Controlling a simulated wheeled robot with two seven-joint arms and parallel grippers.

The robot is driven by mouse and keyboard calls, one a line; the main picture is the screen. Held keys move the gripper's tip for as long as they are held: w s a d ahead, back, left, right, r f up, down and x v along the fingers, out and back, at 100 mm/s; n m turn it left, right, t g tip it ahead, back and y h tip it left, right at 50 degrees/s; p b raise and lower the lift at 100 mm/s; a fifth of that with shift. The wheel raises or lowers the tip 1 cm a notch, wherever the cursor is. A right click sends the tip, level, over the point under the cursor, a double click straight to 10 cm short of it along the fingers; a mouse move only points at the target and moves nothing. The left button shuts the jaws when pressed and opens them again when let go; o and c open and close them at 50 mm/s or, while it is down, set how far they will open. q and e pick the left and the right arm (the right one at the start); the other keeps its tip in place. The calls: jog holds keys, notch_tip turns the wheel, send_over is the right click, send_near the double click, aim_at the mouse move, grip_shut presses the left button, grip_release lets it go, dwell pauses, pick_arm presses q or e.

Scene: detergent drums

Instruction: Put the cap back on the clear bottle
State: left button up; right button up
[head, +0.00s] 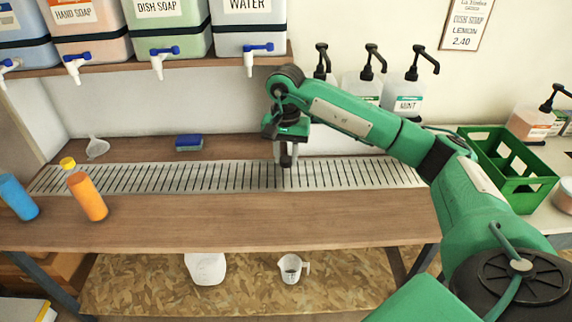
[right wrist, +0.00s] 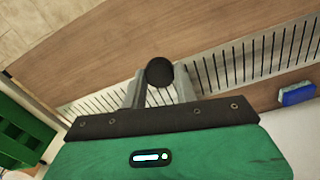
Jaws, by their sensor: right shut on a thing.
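My right gripper (head: 287,160) points down over the slotted metal drain strip, near the middle of the counter. In the right wrist view its two fingers (right wrist: 159,88) are shut on a round black cap (right wrist: 159,71). In the head view the cap is small and dark between the fingers and hard to make out. I cannot pick out a clear bottle in either view. My left gripper is not in view.
A funnel (head: 97,147) and blue sponge (head: 189,142) lie behind the drain strip (head: 220,177). A green crate (head: 541,187) is at right. The wooden counter front (head: 230,215) is clear.

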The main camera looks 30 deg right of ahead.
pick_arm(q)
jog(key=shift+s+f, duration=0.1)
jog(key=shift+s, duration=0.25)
pick_arm(e)
jog(key=shift+a, duration=0.15)
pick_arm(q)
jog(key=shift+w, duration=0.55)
pick_arm(e)
jog(key=s+a+f+n, duration=0.2)
jog(key=a+f+n, duration=0.1)
jog(key=a, duration=0.4)
jog(key=s+a+f+n, duration=0.2)
jog(key=a+n, duration=0.3)
jog(key=a, duration=0.3)
jog(key=shift+f+n, duration=0.4)
jog(key=shift+f, duration=0.45)
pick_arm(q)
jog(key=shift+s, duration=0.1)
pick_arm(e)
jog(key=shift+d, duration=0.1)
